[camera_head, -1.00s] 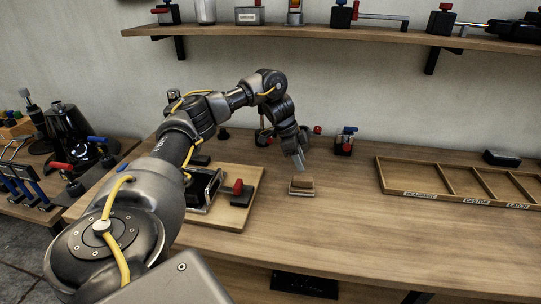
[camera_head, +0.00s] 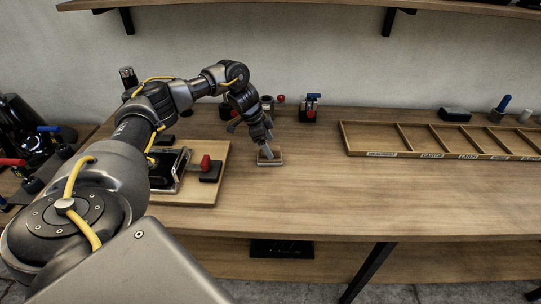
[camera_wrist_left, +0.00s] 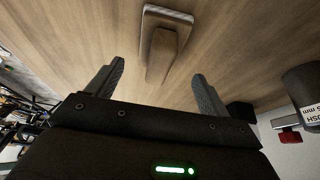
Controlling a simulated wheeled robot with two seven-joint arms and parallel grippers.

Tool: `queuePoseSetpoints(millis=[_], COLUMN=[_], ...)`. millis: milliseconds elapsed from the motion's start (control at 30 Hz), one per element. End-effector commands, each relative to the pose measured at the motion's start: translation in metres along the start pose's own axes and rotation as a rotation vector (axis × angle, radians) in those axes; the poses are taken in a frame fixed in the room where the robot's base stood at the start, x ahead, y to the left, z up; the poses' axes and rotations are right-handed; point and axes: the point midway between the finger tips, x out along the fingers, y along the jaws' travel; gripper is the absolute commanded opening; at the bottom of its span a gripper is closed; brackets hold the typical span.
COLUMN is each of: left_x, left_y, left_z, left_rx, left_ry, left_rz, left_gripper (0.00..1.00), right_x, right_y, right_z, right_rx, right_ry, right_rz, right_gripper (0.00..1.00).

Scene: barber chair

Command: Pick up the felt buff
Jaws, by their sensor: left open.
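The felt buff seems to be the small brown block (camera_wrist_left: 162,52) on a pale, rimmed rest (camera_wrist_left: 185,16) in the left wrist view. In the head view, the block and its rest (camera_head: 261,162) sit on the workbench right of the wooden board, with the block partly hidden by my gripper. My left gripper (camera_head: 267,152) points down just over it. In the left wrist view the fingers (camera_wrist_left: 158,72) are spread wide, with the block ahead between their tips and nothing held. I cannot tell any contact. My right gripper is not in view.
A wooden board (camera_head: 215,186) with a red-handled clamp (camera_head: 207,168) lies left of the block. A labelled compartment tray (camera_head: 385,153) lies at the right. A blue-topped tool (camera_head: 311,108) stands behind. The bench front (camera_head: 330,205) is clear.

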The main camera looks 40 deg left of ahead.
Motion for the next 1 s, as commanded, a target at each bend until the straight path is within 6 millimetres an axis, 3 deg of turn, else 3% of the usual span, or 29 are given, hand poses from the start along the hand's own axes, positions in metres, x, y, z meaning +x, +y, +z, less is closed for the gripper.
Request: queuePoseSetpoints(millis=[133,300,567,933,1000], left_x=[0.021,0.040,0.042,0.042,0.042], left_y=[0.005,0.004,0.003,0.003,0.003], left_z=[0.003,0.003,0.003,0.003,0.003], left_rx=[-0.001,-0.002,-0.001,0.000,0.000], left_ry=[-0.005,-0.002,-0.001,-0.001,-0.001], left_rz=[0.005,0.003,0.002,0.001,0.001], left_gripper=[0.80,0.80,0.80,0.32,0.30], right_x=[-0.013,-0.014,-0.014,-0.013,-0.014], right_y=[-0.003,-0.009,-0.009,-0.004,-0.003], right_z=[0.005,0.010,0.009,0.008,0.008], right_rx=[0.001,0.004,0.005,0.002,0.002], right_ry=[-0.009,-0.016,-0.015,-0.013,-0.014], right_rz=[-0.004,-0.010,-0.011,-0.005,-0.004], right_gripper=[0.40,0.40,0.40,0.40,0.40])
